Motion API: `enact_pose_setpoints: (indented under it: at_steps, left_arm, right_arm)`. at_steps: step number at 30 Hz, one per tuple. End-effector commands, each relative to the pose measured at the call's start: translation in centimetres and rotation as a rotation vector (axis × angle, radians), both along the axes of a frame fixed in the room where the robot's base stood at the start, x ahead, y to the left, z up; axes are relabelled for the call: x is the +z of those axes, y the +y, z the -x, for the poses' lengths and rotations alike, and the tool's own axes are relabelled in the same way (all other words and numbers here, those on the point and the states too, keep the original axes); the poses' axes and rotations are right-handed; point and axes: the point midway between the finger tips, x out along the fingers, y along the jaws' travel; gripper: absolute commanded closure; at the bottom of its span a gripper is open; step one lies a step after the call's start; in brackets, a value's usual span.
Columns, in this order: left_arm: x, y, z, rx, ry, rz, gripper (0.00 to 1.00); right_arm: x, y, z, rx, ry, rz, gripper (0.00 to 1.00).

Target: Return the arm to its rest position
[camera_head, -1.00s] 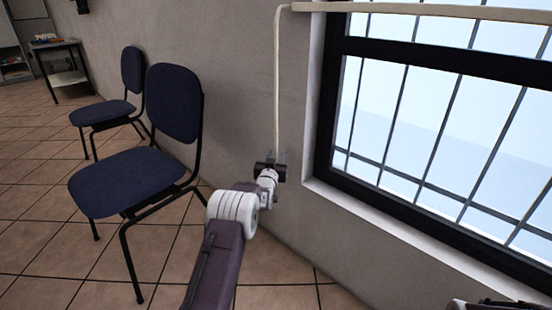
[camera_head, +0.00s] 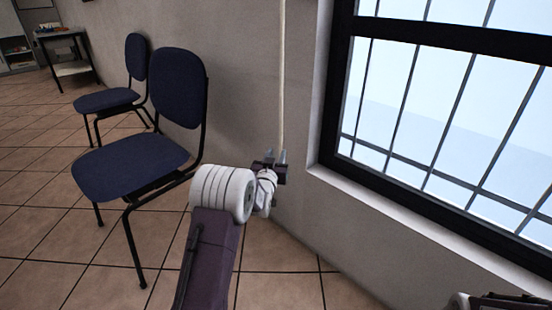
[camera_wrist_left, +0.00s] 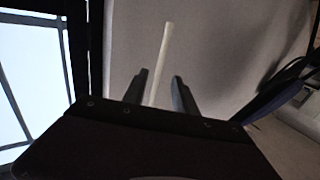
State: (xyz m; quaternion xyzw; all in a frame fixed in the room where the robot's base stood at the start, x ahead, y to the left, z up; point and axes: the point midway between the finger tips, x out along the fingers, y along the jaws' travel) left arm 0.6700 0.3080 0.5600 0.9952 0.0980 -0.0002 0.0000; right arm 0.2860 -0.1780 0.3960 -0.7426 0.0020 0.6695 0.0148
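My left arm reaches from the bottom of the head view toward the wall. My left gripper (camera_head: 276,155) is at the lower visible end of a pale cable (camera_head: 282,70) that hangs down the grey wall. In the left wrist view the two dark fingers (camera_wrist_left: 161,90) stand apart. The cable (camera_wrist_left: 160,62) shows between them, with a gap on each side. Whether it lies between the fingers or behind them is unclear. Its lower end is hidden by the gripper body. Only a piece of my own arm shows at the bottom right of the head view; no right fingertips show.
A barred window (camera_head: 440,110) with a pale sill (camera_head: 420,225) is right of the left gripper. A blue chair (camera_head: 130,165) stands left of my arm, with another chair (camera_head: 110,98) behind it. A small table (camera_head: 68,55) is far left. Tiled floor (camera_head: 45,235) is clear at lower left.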

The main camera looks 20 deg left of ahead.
Motion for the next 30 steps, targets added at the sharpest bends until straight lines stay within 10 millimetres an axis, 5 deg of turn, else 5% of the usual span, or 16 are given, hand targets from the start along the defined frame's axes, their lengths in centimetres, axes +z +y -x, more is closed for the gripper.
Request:
enact_pose_setpoints:
  at_steps: [8,11,14,16,18,20,22,30]
  left_arm:
    - [0.7,-0.3,-0.1,-0.004,-0.001,0.0,0.66]
    - [4.5,-1.5,-0.2,-0.024,-0.033,-0.007,0.66]
    - [10.9,-3.5,0.3,-0.055,-0.084,-0.014,0.66]
    - [15.6,-5.5,1.6,-0.085,-0.088,-0.012,0.66]
    - [18.2,-8.0,3.9,-0.123,0.015,0.007,0.66]
    - [17.5,-9.9,6.9,-0.151,0.175,0.031,0.66]
    - [14.8,-11.4,10.9,-0.173,0.377,0.057,0.66]
    - [3.9,-13.0,26.2,-0.185,0.996,0.123,0.66]
  right_arm:
    - [0.6,0.0,0.0,0.0,0.0,0.0,0.64]
    - [2.4,0.0,0.0,0.0,0.0,0.0,0.64]
    - [5.2,0.0,0.0,0.0,0.0,0.0,0.64]
    - [7.8,0.0,0.0,0.0,0.0,0.0,0.64]
    - [10.9,0.0,0.0,0.0,0.0,0.0,0.64]
    - [13.0,0.0,0.0,0.0,-0.001,0.0,0.64]
    - [14.3,0.0,0.0,0.0,-0.001,0.0,0.64]
    - [15.4,0.0,0.0,0.0,0.0,0.0,0.64]
